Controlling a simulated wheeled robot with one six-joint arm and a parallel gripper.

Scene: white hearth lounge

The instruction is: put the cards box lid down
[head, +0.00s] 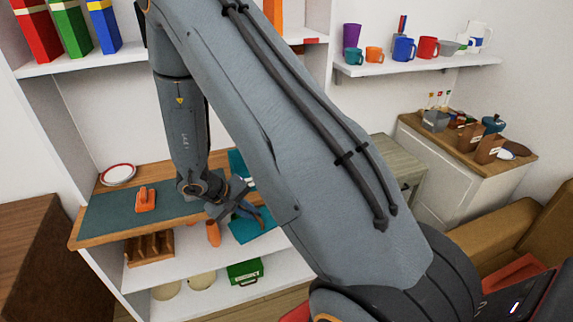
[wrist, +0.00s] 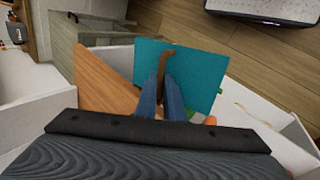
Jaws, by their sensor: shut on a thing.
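A flat teal panel, which looks like the cards box lid (head: 248,233), hangs tilted just off the front edge of the wooden desk top. It fills the middle of the wrist view (wrist: 205,78). A brown strip, like a handle (wrist: 164,62), stands up from it. My gripper (wrist: 160,88) has its blue fingers shut on this strip. In the head view my gripper (head: 246,211) is small and partly hidden by my arm. Another teal piece (head: 237,162) shows behind my wrist at the desk; I cannot tell if it is the box.
The desk top (head: 88,229) bears a dark mat (head: 108,211), an orange object (head: 146,199) and a red-rimmed plate (head: 118,174). Below are a wooden rack (head: 150,249), an orange vase-like thing (head: 213,233) and a green box (head: 245,271). The mat's left part is clear.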

